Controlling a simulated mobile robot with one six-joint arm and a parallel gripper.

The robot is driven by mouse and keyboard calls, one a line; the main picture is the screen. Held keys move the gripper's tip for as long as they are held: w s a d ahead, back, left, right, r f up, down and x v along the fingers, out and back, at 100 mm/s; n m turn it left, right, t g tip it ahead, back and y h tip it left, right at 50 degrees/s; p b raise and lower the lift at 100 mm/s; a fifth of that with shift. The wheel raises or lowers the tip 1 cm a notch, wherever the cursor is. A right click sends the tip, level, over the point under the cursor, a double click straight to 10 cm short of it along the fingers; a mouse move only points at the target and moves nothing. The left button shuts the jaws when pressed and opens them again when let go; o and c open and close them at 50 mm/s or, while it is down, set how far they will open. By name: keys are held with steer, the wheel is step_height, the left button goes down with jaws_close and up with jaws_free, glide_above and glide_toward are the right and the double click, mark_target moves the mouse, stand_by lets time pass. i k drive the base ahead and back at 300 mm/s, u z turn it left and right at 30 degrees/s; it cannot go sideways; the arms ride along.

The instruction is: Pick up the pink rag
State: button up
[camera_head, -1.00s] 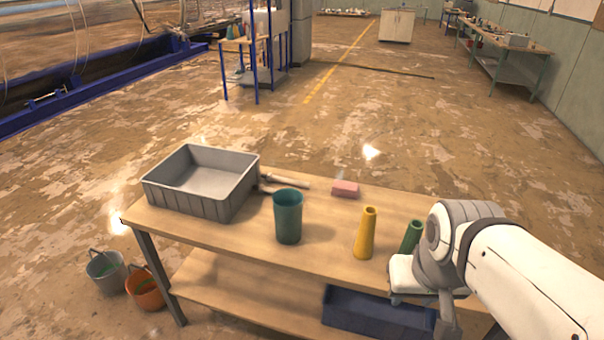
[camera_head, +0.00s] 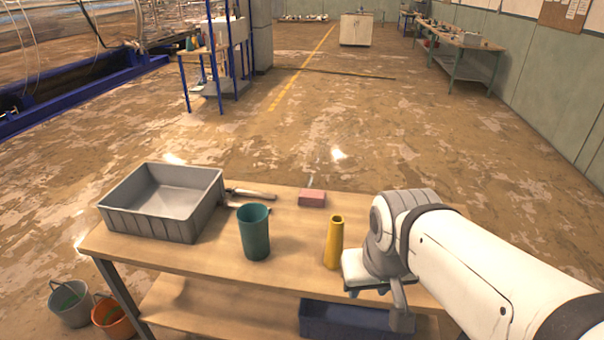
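A small pink block-shaped thing (camera_head: 312,198), the only pink thing in view and perhaps the folded rag, lies flat near the far edge of the wooden table (camera_head: 285,262). My arm comes in from the right, and its end is over the table's right part, to the right of and nearer than the pink thing. My gripper (camera_head: 368,288) shows only partly, as a white body low by the yellow cone-shaped thing.
A grey tray (camera_head: 165,200) stands at the table's left, with a grey-handled tool (camera_head: 250,193) beside it. A teal cup (camera_head: 254,232) and a yellow cone-shaped thing (camera_head: 334,242) stand upright in front of the pink thing. A dark blue bin (camera_head: 345,320) is on the lower shelf.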

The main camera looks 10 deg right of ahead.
mark_target(307, 198)
steer(key=i, duration=0.85)
